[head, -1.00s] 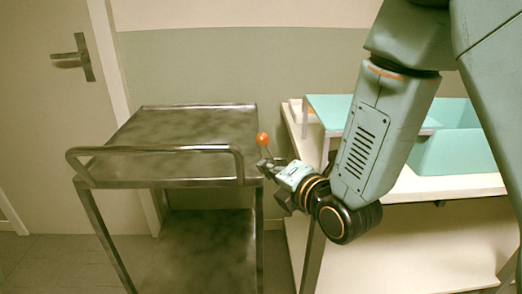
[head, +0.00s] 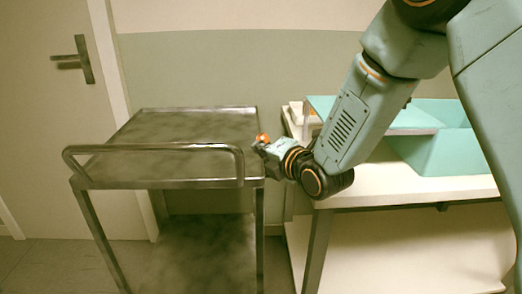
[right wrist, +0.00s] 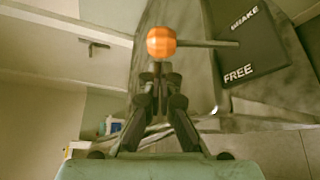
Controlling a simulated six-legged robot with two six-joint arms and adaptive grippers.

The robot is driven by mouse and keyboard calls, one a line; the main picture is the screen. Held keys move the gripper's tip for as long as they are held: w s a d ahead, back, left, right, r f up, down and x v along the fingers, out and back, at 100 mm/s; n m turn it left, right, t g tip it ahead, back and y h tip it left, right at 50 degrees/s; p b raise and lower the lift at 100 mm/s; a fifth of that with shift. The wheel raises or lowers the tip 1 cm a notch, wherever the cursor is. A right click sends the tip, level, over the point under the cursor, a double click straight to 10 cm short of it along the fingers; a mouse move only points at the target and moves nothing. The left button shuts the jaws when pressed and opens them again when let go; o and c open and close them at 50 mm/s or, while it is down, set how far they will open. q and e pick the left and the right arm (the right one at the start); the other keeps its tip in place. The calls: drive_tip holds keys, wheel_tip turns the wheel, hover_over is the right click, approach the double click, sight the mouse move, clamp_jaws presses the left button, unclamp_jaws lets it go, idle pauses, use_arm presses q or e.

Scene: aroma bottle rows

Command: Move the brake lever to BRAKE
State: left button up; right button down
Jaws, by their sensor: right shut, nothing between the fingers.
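The brake lever has an orange ball knob (head: 263,138) at the right side of the metal cart. In the right wrist view the knob (right wrist: 161,41) sits on a thin rod that runs right, across a dark plate (right wrist: 262,62) marked BRAKE and FREE. The rod overlaps the plate between the two words; I cannot tell its exact setting. My right gripper (head: 261,148) is shut and empty, just below the knob in the head view. In the right wrist view its fingertips (right wrist: 158,75) are close beneath the knob; contact is unclear. My left gripper is not in view.
The metal cart (head: 190,128) has a bare top and a raised handle rail (head: 150,149) at the front. A cream table (head: 420,188) with a teal tray (head: 460,150) stands to the right, under my right arm. A door (head: 45,110) is at the left.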

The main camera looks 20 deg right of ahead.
sight(267, 139)
drive_tip(key=shift+s+d+r+m+t+y, duration=0.2)
drive_tip(key=shift+d+r+m+t+y, duration=0.1)
drive_tip(key=shift+d+m+t+y, duration=0.25)
idle(0.6)
drive_tip(key=shift+s+d+r+m+t+b, duration=0.15)
drive_tip(key=shift+d+m+t+b, duration=0.15)
drive_tip(key=shift+d+m, duration=0.3)
drive_tip(key=shift+s+d+m+t+b, duration=0.15)
drive_tip(key=shift+d+m+t+b, duration=0.1)
drive_tip(key=shift+d+m, duration=0.3)
drive_tip(key=d+m+t+b, duration=0.1)
drive_tip(key=m, duration=0.1)
drive_tip(key=s+d+m+t+b, duration=0.1)
drive_tip(key=d+m, duration=0.1)
drive_tip(key=shift+d+m, duration=0.3)
drive_tip(key=shift+a, duration=0.1)
